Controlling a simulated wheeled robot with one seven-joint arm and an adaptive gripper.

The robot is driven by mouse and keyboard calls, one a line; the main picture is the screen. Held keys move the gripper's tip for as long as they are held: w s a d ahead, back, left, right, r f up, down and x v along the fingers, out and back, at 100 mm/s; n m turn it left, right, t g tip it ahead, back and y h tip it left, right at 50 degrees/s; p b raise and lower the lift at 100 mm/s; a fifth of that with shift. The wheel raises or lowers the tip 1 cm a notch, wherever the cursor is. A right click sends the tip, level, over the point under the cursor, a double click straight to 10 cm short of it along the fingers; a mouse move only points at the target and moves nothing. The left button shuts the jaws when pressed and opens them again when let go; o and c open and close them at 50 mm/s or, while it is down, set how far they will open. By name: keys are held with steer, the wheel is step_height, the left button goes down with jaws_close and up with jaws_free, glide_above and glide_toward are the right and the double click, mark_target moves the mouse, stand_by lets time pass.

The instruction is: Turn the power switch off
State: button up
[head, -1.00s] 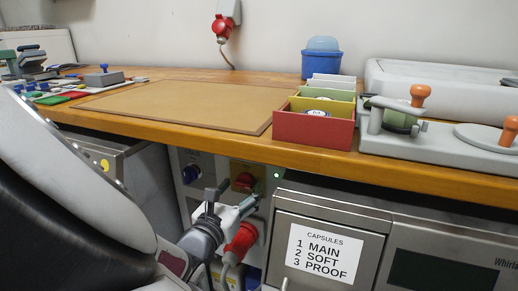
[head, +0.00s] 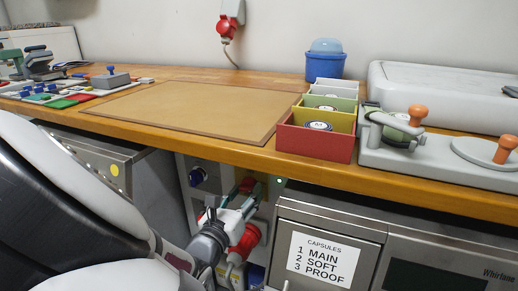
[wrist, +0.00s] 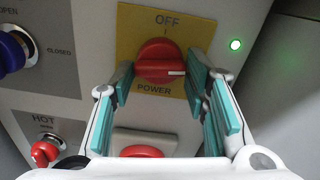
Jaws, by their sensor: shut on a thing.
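The power switch (wrist: 158,62) is a red rotary knob on a yellow plate (wrist: 126,28) marked OFF at the top and POWER below. Its white mark points right, away from OFF. A green lamp (wrist: 236,44) glows to its right. In the wrist view my gripper (wrist: 163,84) has its teal-padded fingers on the left and right sides of the knob, shut on it. In the head view my gripper (head: 243,197) reaches under the worktop to the panel and hides most of the switch (head: 247,184).
A blue knob (wrist: 12,50) marked OPEN and CLOSED and a small red knob (wrist: 44,153) marked HOT sit to the left. A red plug (head: 245,240) is below my gripper. The wooden worktop edge (head: 230,158) overhangs above; a steel appliance (head: 330,222) stands to the right.

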steer(key=n+p, duration=0.1)
steer(key=p, duration=0.1)
steer(key=n+p, duration=0.1)
steer(key=p, duration=0.1)
steer(key=n+p, duration=0.1)
steer(key=p, duration=0.1)
steer(key=shift+d+r+n, duration=0.1)
steer(key=shift+r+n, duration=0.15)
steer(key=shift+n, duration=0.05)
steer(key=n+p, duration=0.4)
steer(key=p, duration=0.2)
steer(key=shift+s, duration=0.1)
steer(key=n+p, duration=0.3)
steer(key=shift+n, duration=0.4)
steer(key=n+p, duration=0.2)
steer(key=n, duration=0.2)
steer(key=shift+f, duration=0.1)
steer(key=shift+n+p, duration=0.3)
steer(key=shift+n, duration=0.1)
steer(key=o, duration=1.1)
steer(key=shift+o, duration=0.2)
